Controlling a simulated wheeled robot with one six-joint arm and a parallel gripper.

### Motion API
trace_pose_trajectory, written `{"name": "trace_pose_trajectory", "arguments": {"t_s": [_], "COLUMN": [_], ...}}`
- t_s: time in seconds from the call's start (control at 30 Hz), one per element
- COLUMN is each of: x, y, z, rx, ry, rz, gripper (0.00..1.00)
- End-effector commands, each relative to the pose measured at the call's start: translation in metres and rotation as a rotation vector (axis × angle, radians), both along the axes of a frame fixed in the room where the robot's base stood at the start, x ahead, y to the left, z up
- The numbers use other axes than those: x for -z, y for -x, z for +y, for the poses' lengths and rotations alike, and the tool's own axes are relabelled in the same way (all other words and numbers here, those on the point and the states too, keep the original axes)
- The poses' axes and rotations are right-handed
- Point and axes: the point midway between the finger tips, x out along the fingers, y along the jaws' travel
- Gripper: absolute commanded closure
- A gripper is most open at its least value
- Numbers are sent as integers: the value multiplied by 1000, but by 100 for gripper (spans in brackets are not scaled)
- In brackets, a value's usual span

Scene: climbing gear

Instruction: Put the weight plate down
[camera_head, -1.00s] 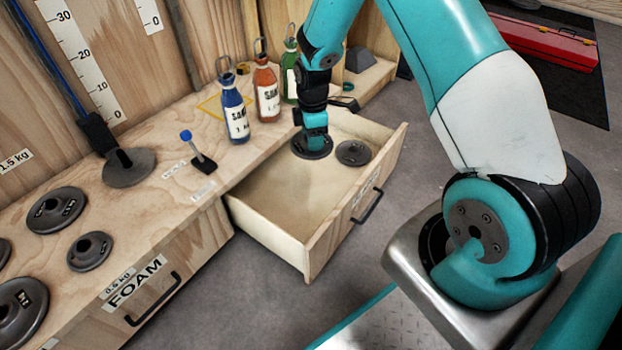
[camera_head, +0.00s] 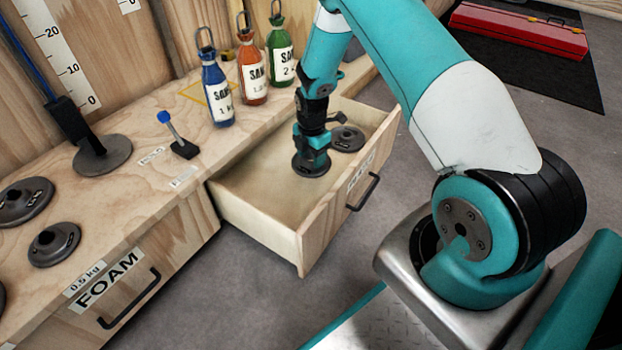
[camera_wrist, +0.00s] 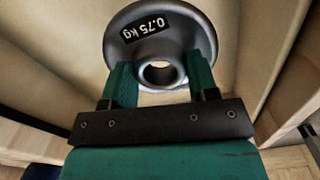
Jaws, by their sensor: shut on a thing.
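The dark grey weight plate (camera_head: 310,169) is inside the open drawer, under my gripper (camera_head: 313,155). In the wrist view the plate (camera_wrist: 190,22) carries a "0.75 kg" label, and my gripper's green fingers (camera_wrist: 162,76) are shut on both sides of its raised hub. The plate looks flat and at or very near the drawer floor; I cannot tell whether it touches. A second dark plate (camera_head: 347,140) lies in the drawer just behind and right of it, partly hidden by my gripper.
The open drawer (camera_head: 255,222) has bare floor to the left of the plate. Blue (camera_head: 217,95), red (camera_head: 252,75) and green (camera_head: 280,55) bottles stand on the bench behind. More plates (camera_head: 54,243) lie on the bench at left. A red toolbox (camera_head: 520,28) is far right.

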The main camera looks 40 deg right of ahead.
Motion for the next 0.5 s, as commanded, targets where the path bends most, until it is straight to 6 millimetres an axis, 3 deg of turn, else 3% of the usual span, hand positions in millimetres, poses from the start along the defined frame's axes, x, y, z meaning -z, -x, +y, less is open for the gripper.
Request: {"name": "trace_pose_trajectory", "arguments": {"t_s": [0.03, 0.33, 0.5], "x": [12, 31, 58], "y": [-1, -1, -1], "z": [0, 0, 0], "rx": [0, 0, 0], "ry": [1, 1, 1], "rz": [-2, -1, -1], "gripper": [100, 100, 100]}}
